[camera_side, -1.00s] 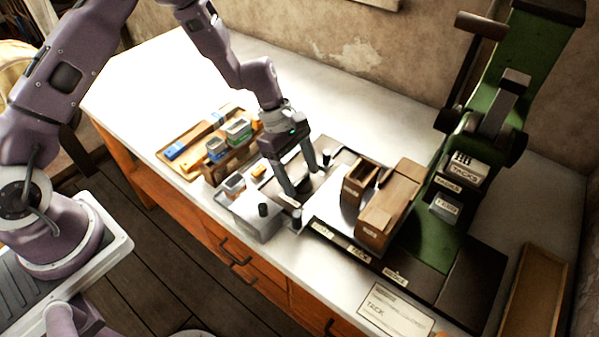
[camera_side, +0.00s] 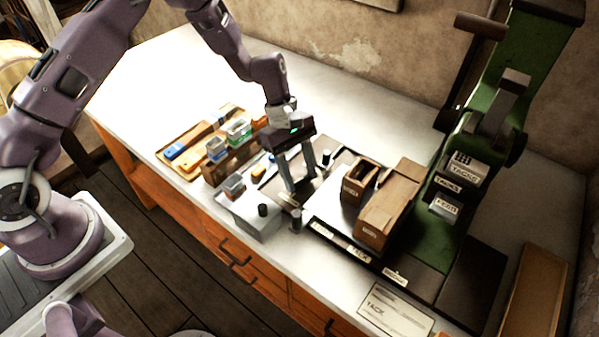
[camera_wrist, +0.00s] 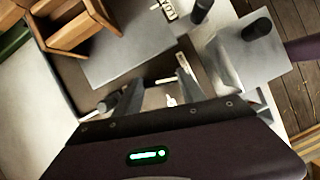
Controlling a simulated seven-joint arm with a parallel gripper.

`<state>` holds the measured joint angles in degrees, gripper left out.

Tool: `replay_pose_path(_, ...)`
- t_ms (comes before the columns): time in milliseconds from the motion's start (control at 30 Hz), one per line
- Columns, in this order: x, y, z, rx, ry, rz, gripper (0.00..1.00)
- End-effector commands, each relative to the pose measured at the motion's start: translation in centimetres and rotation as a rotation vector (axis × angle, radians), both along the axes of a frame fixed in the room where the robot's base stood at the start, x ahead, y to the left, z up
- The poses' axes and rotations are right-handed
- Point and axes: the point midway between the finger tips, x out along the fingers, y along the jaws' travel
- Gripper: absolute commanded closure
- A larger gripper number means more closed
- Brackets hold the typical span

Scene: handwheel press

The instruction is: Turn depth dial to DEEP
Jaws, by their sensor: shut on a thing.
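My gripper (camera_side: 303,183) reaches down to the dark plate (camera_side: 345,158) in front of the press. Its two fingers stand apart and are shut on the depth dial (camera_wrist: 152,97), a low dark part between the fingertips. The fingers hide most of the dial. In the wrist view my gripper (camera_wrist: 158,78) has a small white mark and a pale strip showing between its fingers. I cannot read the word DEEP or tell which setting the dial points to.
The green press (camera_side: 440,215) stands at the right. Wooden boxes (camera_side: 390,205) sit right of my gripper. A grey block (camera_side: 258,228) with a dark knob stands close at the left, with short posts (camera_side: 296,218) nearby. A parts rack (camera_side: 235,160) stands behind. The table's back left is clear.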

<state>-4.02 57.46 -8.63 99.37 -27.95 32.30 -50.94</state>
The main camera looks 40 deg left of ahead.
Motion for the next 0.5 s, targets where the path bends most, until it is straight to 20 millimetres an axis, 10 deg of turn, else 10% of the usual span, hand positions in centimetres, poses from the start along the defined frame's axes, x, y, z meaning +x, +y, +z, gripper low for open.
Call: replay_pose_path(500,0.41,-0.04,0.05,0.001,-0.002,-0.490,0.93)
